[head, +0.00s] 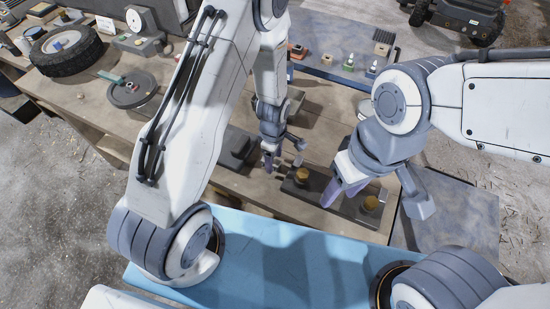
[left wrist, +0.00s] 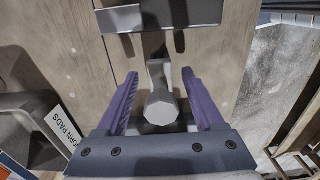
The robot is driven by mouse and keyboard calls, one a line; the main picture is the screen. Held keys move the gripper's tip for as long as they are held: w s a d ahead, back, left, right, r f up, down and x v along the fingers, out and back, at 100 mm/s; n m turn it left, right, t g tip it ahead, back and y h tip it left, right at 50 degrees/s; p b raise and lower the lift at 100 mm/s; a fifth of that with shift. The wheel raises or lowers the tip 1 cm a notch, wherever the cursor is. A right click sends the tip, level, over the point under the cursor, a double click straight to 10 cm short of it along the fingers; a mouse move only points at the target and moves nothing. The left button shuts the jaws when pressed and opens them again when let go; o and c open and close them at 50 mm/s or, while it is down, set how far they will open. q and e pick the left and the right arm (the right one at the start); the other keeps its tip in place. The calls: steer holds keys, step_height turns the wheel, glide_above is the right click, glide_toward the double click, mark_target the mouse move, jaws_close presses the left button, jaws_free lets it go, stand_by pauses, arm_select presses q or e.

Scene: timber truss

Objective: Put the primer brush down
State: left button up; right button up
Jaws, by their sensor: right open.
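A grey tool that looks like the primer brush (left wrist: 160,105) shows in the left wrist view, its faceted handle end towards the camera. My left gripper (head: 270,163) is over the workbench; in the left wrist view its purple fingers (left wrist: 160,98) are open, one on each side of the handle, with a gap on both sides. The far end of the tool lies by a dark block (left wrist: 150,17); whether it rests on it I cannot tell. My right gripper (head: 340,192) is open and empty above the bench's front right part.
The wooden workbench (head: 75,95) carries a tyre (head: 66,50), a round dark tray (head: 133,90) and dark blocks with amber-topped items (head: 302,175). A blue surface (head: 290,265) is close in front.

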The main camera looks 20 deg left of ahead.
arm_select(q)
steer(key=shift+r, duration=0.6)
step_height(320, 180, up, 11)
steer(key=shift+f+b, duration=0.1)
steer(key=shift+b, duration=0.55)
steer(key=s+d+r+m, duration=0.3)
steer(key=s+r+m, duration=0.4)
steer(key=s+m, duration=0.3)
steer(key=s+d+r+m+h, duration=0.1)
steer(key=s+d+r+m, duration=0.3)
steer(key=m, duration=0.9)
steer(key=s+r, duration=0.3)
steer(key=s, duration=0.2)
steer(key=shift+s+d, duration=0.2)
steer(key=shift+s, duration=0.15)
